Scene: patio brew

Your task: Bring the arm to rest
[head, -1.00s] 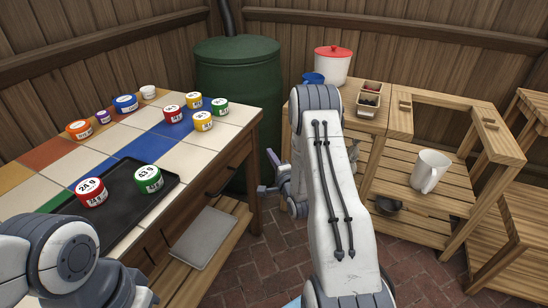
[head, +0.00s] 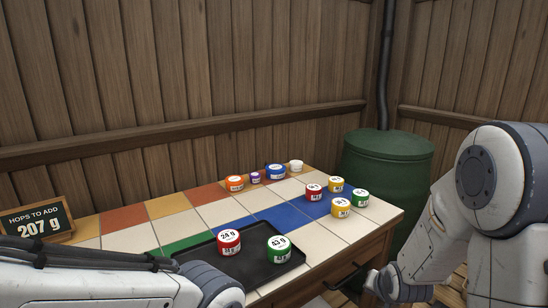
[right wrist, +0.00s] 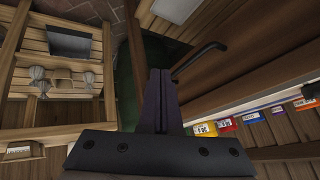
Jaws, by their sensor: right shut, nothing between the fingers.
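My right gripper (right wrist: 160,75) shows in the right wrist view with its dark fingers together and nothing between them. It is in the air beside the tiled table's wooden front, near a dark drawer handle (right wrist: 199,61), and holds no tin. In the head view my right arm is folded at the right edge, and its fingers cannot be made out. My left arm crosses the lower left corner in front of the table; its gripper is outside the picture.
The tiled table (head: 335,228) bears a black tray (head: 254,262) with a red tin (head: 228,242) and a green tin (head: 279,248). Several more tins stand behind. A sign (head: 38,222) reads 207 g. A green barrel (head: 388,170) stands beyond the table.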

